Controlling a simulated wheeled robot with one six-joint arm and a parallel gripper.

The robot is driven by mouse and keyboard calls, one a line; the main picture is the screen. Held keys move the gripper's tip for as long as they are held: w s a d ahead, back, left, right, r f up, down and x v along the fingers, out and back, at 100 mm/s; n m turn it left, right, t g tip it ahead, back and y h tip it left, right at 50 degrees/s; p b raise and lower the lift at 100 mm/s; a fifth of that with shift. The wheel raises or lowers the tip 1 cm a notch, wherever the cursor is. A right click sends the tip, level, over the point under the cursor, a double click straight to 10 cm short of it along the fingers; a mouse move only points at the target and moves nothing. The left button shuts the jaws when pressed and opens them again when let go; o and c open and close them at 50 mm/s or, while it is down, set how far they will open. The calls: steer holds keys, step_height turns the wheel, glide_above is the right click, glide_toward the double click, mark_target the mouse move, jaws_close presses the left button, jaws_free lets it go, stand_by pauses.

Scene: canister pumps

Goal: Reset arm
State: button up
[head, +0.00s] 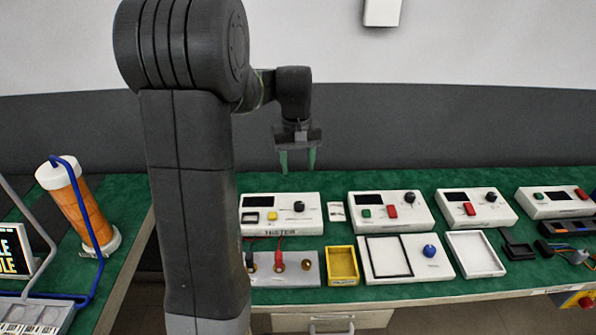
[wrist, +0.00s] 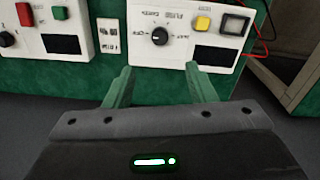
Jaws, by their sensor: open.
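My gripper (head: 298,161) hangs over the back part of the green bench, its two green fingers apart, pointing down, with nothing between them. The fingers also show in the wrist view (wrist: 157,90), open and empty, with the white tester box (wrist: 172,32) beyond them. In the head view the tester (head: 281,226) sits on the green bench top (head: 334,240), below the gripper and apart from it. My arm column hides part of the bench to the left of the tester.
White control boxes (head: 415,225) line the bench to the right. In front are a yellow tray (head: 331,266), a white tray (head: 497,267) and a panel with a blue knob (head: 430,251). An orange canister (head: 91,217) stands left. The space around the gripper is clear.

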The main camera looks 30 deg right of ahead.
mark_target(299, 204)
stand_by(0.3)
step_height(299, 204, down, 14)
steer(key=shift+d+r, duration=0.1)
steer(key=shift+d, duration=0.05)
stand_by(0.4)
step_height(299, 204, up, 14)
step_height(299, 204, down, 14)
steer(key=shift+f, duration=0.1)
steer(key=m+p, duration=0.1)
steer(key=m, duration=0.4)
steer(key=shift+m, duration=0.4)
steer(key=m+p, duration=0.1)
steer(key=m, duration=0.5)
steer(key=shift+r+p, duration=0.2)
steer(key=shift+p, duration=0.15)
step_height(299, 204, up, 8)
steer(key=shift+w+r+b, duration=0.1)
steer(key=shift+r+b, duration=0.05)
steer(key=shift+b, duration=0.15)
